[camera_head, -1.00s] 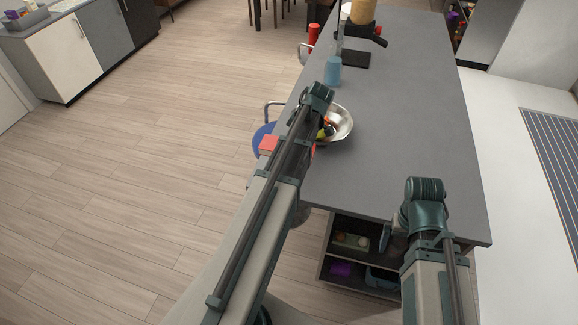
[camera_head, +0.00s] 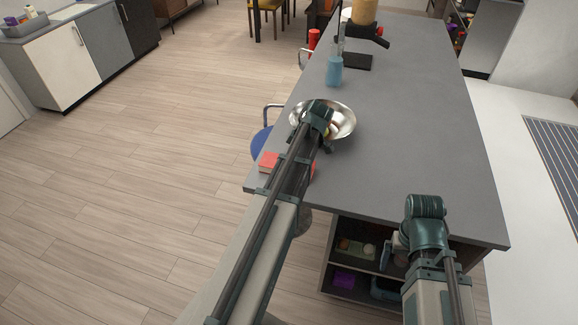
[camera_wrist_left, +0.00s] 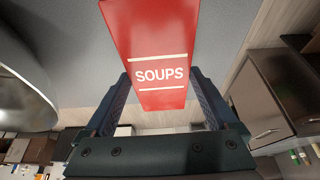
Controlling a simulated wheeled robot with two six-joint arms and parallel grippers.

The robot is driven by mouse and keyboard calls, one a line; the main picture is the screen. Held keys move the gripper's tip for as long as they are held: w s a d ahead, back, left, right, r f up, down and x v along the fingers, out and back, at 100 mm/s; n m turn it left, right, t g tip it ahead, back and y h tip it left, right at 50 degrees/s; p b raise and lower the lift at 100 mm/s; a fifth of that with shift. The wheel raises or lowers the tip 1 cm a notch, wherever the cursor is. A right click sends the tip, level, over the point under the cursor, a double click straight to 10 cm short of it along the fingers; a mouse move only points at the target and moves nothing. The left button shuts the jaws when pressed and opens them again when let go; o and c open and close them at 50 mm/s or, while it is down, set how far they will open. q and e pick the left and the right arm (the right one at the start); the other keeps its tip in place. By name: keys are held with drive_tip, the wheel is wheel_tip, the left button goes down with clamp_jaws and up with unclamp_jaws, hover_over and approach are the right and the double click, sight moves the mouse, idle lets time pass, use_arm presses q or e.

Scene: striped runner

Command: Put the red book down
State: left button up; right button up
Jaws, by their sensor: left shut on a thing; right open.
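The red book (camera_head: 268,161) shows beside my left arm in the head view, at the left edge of the grey counter (camera_head: 420,130). In the left wrist view the red book (camera_wrist_left: 155,50) has the word SOUPS on its spine and stands between the two fingers. My left gripper (camera_wrist_left: 165,98) is shut on it. My left arm hides part of the book in the head view, and I cannot tell whether the book touches the counter. My right gripper (camera_head: 396,250) is open near the counter's front edge, partly hidden by its arm.
A metal bowl (camera_head: 343,121) with food in it stands on the counter close to my left arm. Beyond it are a blue cup (camera_head: 334,70) and a dark-based appliance (camera_head: 358,60). A blue stool (camera_head: 261,142) is at the left edge. The counter's middle and right are clear.

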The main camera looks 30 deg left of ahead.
use_arm(q)
drive_tip(key=shift+f, duration=0.15)
drive_tip(key=o, duration=1.6)
drive_tip(key=shift+c, duration=0.2)
drive_tip(key=shift+r, duration=0.2)
drive_tip(key=p+v, duration=1.1)
drive_tip(key=v, duration=0.1)
